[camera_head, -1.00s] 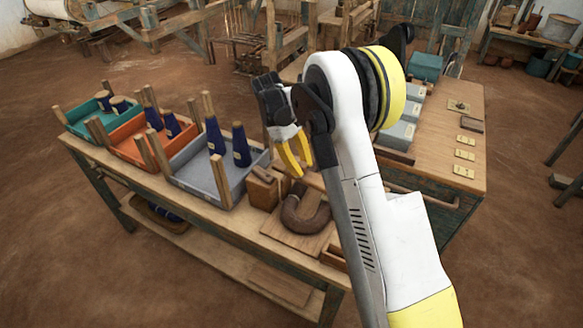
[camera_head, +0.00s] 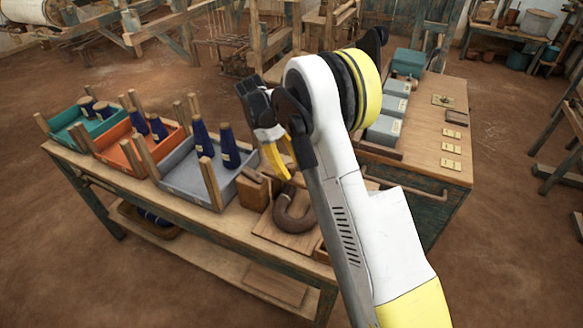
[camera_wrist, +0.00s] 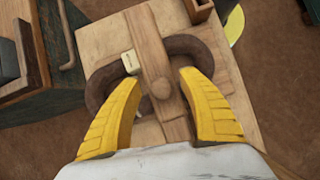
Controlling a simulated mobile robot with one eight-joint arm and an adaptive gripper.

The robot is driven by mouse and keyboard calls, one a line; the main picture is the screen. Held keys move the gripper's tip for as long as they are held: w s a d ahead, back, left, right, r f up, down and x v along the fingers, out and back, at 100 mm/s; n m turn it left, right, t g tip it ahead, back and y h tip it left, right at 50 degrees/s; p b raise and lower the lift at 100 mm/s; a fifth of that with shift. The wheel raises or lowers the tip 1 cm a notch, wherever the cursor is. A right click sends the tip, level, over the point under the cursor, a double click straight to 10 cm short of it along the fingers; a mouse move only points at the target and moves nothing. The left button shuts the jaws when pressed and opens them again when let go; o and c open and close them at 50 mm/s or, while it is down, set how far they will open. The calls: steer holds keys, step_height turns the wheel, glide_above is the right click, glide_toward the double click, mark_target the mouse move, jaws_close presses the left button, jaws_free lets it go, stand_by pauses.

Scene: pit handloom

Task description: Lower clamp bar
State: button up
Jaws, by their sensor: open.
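The clamp bar (camera_wrist: 147,45) is a light wooden bar with a rounded knob, seen in the wrist view crossing over a dark brown horseshoe-shaped piece (camera_wrist: 98,90). That piece lies on a wooden board (camera_wrist: 215,75), and in the head view the horseshoe (camera_head: 292,222) sits at the bench's right end. My gripper (camera_head: 278,172) points down above it with yellow fingers apart. In the wrist view my open gripper (camera_wrist: 162,85) has one finger on each side of the bar, and no contact is visible. The bar's tilt is hard to tell; my gripper and arm partly cover it in the head view.
Teal (camera_head: 70,125), orange (camera_head: 112,155) and grey (camera_head: 180,182) trays with blue cones stand left on the bench. A small wooden box (camera_head: 256,193) is close beside the board. A cabinet (camera_head: 425,160) with grey boxes stands behind my arm at right.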

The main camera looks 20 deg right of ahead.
steer(key=v, duration=0.7)
steer(key=shift+r, duration=0.15)
steer(key=shift+w+r, duration=0.1)
steer(key=shift+r, duration=0.1)
steer(key=s+r+m+t+y, duration=0.25)
steer(key=s+r+t, duration=0.35)
steer(key=s+r, duration=0.6)
steer(key=s+a+f+m+t, duration=0.1)
steer(key=s+m+t, duration=0.1)
steer(key=s, duration=0.6)
steer(key=s+a+f+m+t+y, duration=0.1)
steer(key=s+f+m+t, duration=0.1)
steer(key=s+t, duration=0.2)
steer(key=s, duration=0.3)
steer(key=shift+s+a+m, duration=0.25)
steer(key=shift+s+m, duration=0.1)
steer(key=shift+s, duration=0.05)
